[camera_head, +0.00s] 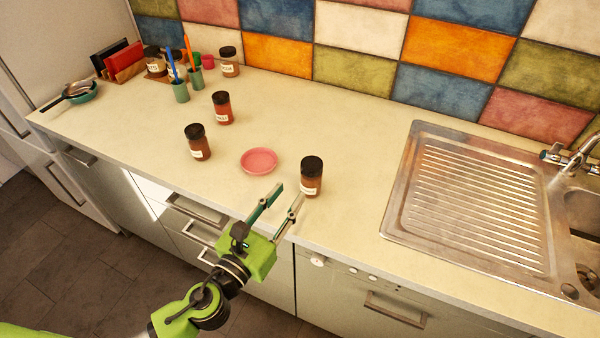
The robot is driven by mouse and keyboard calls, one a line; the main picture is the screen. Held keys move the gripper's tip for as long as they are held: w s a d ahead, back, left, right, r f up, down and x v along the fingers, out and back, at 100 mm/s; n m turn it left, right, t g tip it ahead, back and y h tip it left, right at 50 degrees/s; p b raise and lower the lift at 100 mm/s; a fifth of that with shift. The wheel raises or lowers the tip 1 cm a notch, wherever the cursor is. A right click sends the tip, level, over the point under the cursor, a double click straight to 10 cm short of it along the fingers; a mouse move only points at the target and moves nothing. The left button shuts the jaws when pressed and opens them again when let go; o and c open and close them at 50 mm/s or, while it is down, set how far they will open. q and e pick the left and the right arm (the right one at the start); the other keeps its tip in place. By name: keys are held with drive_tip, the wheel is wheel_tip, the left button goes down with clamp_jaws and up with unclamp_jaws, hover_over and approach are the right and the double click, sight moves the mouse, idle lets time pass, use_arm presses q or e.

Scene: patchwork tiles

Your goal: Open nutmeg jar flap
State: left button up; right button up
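A brown spice jar (311,182) with a black lid and a pale label stands upright near the counter's front edge. Two similar reddish-brown jars stand further left, one nearer the front (199,149) and one behind it (223,114). The labels are too small to read, so I cannot tell which jar is nutmeg. All visible lids look closed. My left gripper (290,191) is open and empty, its fingers spread just left of and in front of the nearest jar. I cannot tell whether the right fingertip touches that jar. My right gripper is not in view.
A pink plate (259,161) lies left of the nearest jar. Further back are more jars (229,68), cups with utensils (181,92) and a rack (124,64). A metal sink with drainboard (470,195) is at right. The counter (350,120) between is clear.

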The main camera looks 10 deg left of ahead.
sight(304, 174)
use_arm(q)
drive_tip(key=p+x, duration=0.1)
drive_tip(key=x, duration=0.5)
drive_tip(key=shift+w, duration=0.2)
clamp_jaws()
